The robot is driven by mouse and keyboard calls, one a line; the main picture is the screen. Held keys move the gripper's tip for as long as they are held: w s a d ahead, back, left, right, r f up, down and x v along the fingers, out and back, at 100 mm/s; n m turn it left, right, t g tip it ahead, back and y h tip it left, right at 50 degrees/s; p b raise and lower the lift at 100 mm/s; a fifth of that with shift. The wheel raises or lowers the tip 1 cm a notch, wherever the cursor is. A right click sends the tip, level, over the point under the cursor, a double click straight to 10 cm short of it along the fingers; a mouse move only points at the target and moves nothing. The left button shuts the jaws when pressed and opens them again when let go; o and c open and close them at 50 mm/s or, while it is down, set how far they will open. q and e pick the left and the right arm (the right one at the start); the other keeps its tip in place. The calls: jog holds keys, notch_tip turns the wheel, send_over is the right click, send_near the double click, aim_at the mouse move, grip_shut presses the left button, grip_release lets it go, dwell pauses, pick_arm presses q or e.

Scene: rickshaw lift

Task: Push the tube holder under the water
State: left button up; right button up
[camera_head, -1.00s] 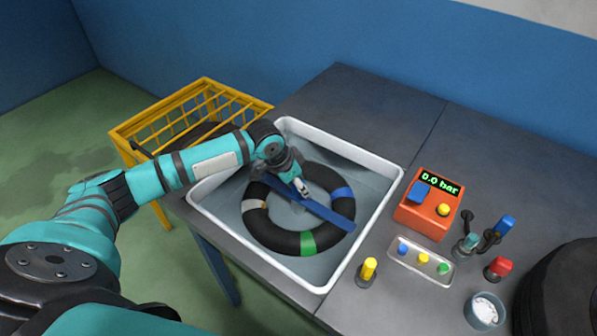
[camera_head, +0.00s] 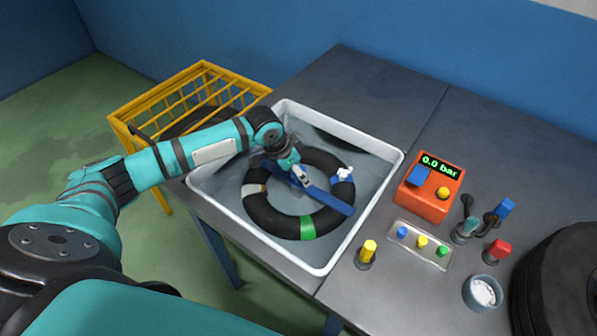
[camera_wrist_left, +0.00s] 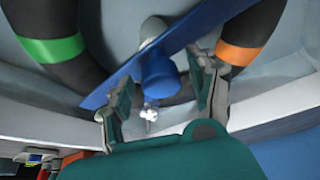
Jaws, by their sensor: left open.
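The tube holder (camera_head: 328,199) is a long blue bar lying across a black inner tube (camera_head: 265,213) in a white water basin (camera_head: 373,212). The tube has green, blue, white and orange bands. My left gripper (camera_head: 301,177) is over the middle of the bar. In the left wrist view, the holder (camera_wrist_left: 215,18) has a blue knob (camera_wrist_left: 158,75) between the open fingers of my left gripper (camera_wrist_left: 168,78). I cannot tell whether the fingers touch it. White bubbles (camera_head: 344,174) show at the tube's blue band. My right gripper is not in view.
Right of the basin stand an orange gauge box (camera_head: 428,190) reading 0.0 bar, a small tray (camera_head: 420,258) of coloured plugs, a yellow-topped plug (camera_head: 368,251), a small bowl (camera_head: 483,292) and a black tyre (camera_head: 560,290). A yellow rack (camera_head: 190,90) is behind left.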

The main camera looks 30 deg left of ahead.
pick_arm(q)
jog(key=v, duration=1.1)
jog(key=shift+r, duration=0.15)
